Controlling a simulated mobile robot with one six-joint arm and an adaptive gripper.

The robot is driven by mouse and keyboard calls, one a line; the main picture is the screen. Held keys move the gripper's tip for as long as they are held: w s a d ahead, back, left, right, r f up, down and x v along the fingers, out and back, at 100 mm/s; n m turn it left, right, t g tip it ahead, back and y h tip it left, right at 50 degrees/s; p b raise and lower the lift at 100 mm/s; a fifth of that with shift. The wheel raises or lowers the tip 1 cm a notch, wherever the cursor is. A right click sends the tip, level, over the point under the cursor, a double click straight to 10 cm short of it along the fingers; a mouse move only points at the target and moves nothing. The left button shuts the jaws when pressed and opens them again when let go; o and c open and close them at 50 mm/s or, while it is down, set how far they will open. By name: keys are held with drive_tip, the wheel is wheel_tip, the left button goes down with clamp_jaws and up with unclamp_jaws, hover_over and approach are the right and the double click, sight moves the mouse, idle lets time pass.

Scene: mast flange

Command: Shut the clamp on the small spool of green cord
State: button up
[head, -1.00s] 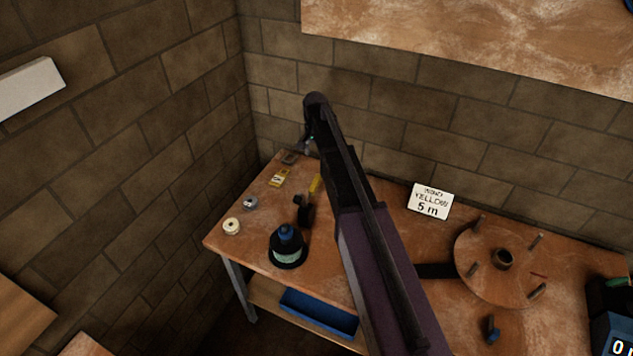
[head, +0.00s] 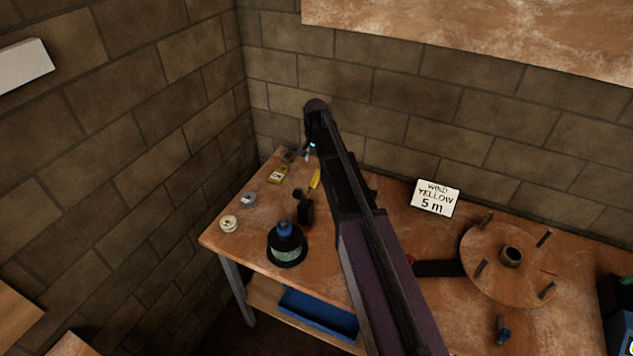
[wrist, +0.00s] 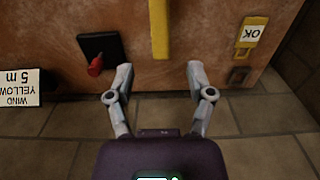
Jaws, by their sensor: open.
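The head view shows a small cream round piece (head: 229,224) and a small grey round piece (head: 249,200) at the bench's left end, too small to identify. My gripper (wrist: 158,78) is open and empty in the wrist view, with its two fingers apart. A yellow bar (wrist: 160,28) lies beyond and between the fingertips. In the head view my arm reaches to the bench's back left, and the gripper is mostly hidden.
A yellow OK tag (wrist: 251,36) and a black plate with a red piece (wrist: 97,50) lie nearby. A "WIND YELLOW 5 m" sign (head: 435,198) and pegged disc (head: 492,278) are right.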

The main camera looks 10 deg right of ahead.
sight(316, 176)
drive_tip(key=shift+f+b, duration=3.75)
drive_tip(key=shift+f, duration=0.25)
drive_tip(key=shift+c, duration=0.2)
